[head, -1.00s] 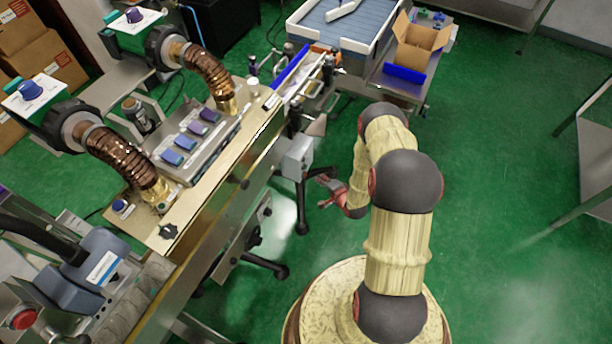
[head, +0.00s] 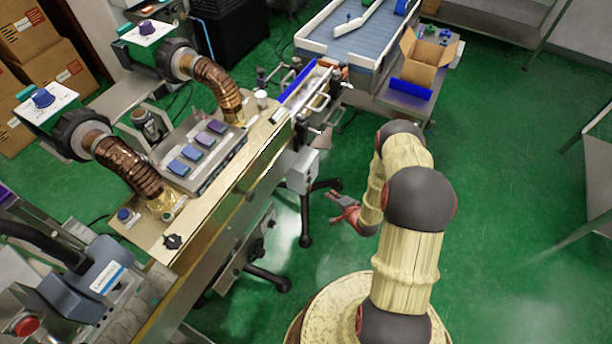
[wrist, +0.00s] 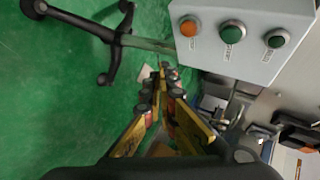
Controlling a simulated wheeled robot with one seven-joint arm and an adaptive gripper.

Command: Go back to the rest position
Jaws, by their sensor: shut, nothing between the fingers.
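My gripper (head: 340,206) is at the end of my arm, beside the machine, over the green floor. It holds nothing. In the wrist view the gripper fingers (wrist: 164,98) are together, with the floor and the machine's side beyond them. A grey control box (wrist: 245,35) with an orange button and two green buttons is close by at the top right of that view. The same box (head: 301,172) shows on the machine's near side in the head view, left of and above my gripper, apart from it.
The sleeve machine (head: 225,180) with its long metal edge runs along the left. A black-footed stand (head: 306,232) is on the floor left of my gripper. A conveyor (head: 350,32) and an open cardboard box (head: 425,65) are at the back. The floor (head: 510,190) at right is clear.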

